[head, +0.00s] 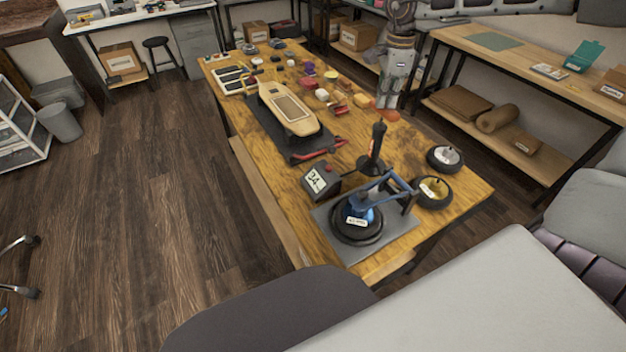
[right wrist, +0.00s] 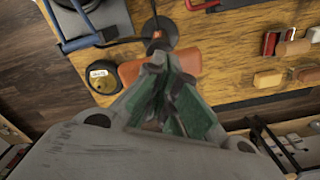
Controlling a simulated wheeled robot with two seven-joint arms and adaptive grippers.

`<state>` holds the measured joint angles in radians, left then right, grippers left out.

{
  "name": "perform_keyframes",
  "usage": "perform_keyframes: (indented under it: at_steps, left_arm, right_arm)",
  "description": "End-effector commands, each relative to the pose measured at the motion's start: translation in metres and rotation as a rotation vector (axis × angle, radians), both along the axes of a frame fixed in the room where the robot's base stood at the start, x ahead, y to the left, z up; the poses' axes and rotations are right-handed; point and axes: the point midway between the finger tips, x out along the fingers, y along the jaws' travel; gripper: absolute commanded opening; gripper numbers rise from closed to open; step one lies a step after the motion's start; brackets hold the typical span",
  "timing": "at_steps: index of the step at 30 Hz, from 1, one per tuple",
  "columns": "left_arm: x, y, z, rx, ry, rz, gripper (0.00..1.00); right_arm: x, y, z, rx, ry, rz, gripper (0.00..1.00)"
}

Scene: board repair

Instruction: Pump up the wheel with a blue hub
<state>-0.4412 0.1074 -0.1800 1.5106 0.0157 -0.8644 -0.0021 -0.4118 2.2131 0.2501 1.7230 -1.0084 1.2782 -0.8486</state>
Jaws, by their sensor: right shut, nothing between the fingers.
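The wheel with a blue hub (head: 345,233) lies flat on a grey plate (head: 400,240) at the table's near end. A blue clamp-like frame (head: 398,184) stands over it and partly hides the hub. A black upright pump (head: 377,145) on a round base stands behind it; the base shows in the right wrist view (right wrist: 155,30). A dark box reading 34 (head: 320,180) sits to the left of the pump. My right gripper (head: 388,104) is shut and empty, behind the pump and above an orange piece; it also shows in the right wrist view (right wrist: 158,62). My left gripper is out of view.
Two other wheels, one with a white hub (head: 445,158) and one with a yellow hub (head: 432,192), lie along the table's right edge. A skateboard (head: 290,108) lies on a black mat. Several small coloured parts crowd the table behind my right gripper.

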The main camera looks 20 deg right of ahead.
Motion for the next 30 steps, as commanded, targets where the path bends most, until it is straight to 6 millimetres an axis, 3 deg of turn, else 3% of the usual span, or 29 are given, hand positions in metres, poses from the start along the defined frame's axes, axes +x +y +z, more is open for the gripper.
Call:
perform_keyframes:
  at_steps: [22, 30]
  left_arm:
    - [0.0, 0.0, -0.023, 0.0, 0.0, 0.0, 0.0]
    - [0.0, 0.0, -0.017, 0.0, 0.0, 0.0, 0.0]
  right_arm:
    - [-0.002, 0.0, -0.036, 0.002, 0.006, 0.0, 0.0]
    - [-0.001, 0.0, -0.027, 0.002, 0.006, 0.0, 0.0]
